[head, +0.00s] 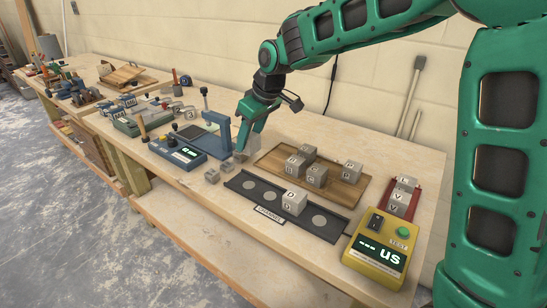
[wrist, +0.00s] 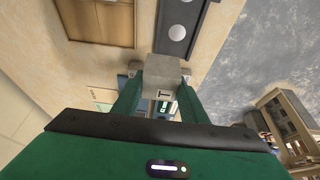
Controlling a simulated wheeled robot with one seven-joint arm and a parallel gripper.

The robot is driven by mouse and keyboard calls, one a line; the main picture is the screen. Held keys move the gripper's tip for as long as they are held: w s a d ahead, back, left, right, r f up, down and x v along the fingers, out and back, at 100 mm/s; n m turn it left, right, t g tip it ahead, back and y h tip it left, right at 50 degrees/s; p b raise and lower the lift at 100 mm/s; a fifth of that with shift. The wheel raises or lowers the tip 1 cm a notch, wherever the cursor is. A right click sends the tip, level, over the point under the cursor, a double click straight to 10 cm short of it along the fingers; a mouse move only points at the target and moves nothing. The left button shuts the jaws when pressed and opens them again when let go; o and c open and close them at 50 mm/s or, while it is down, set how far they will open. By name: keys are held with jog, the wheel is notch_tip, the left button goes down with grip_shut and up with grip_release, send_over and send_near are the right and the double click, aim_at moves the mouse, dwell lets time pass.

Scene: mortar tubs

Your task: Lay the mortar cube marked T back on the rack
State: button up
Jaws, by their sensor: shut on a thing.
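My gripper (head: 244,150) is shut on a grey mortar cube (wrist: 166,72), with a dark T on the face towards the wrist camera. In the head view the gripper points down beside the blue press-like device (head: 185,151), and the held cube (head: 240,157) is mostly hidden by the fingers. I cannot tell whether it touches the bench. A brown wooden board (head: 337,189), which looks like the rack, lies to the right with several lettered grey cubes on it. Its bare wood also shows at upper left in the wrist view (wrist: 98,25).
A dark channel tray (head: 253,189) with round pads holds one cube marked D (head: 294,202). Small grey cubes (head: 212,176) lie near the bench's front edge. A red tray (head: 415,198) holds lettered cubes behind a yellow tester (head: 375,257). Bare bench lies behind the board.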

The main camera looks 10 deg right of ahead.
jog(key=w+d+f, duration=0.4)
jog(key=d, duration=0.1)
jog(key=w+d+f, duration=0.2)
jog(key=d, duration=0.1)
jog(key=shift+w+d+f, duration=0.2)
jog(key=shift+w, duration=0.15)
jog(key=shift+f, duration=2.05)
jog(key=shift+f, duration=0.1)
jog(key=o, duration=1.2)
jog(key=shift+f, duration=0.1)
jog(key=shift+o, duration=0.2)
jog(key=v, duration=1.2)
jog(key=shift+r, duration=0.2)
jog(key=shift+d, duration=0.1)
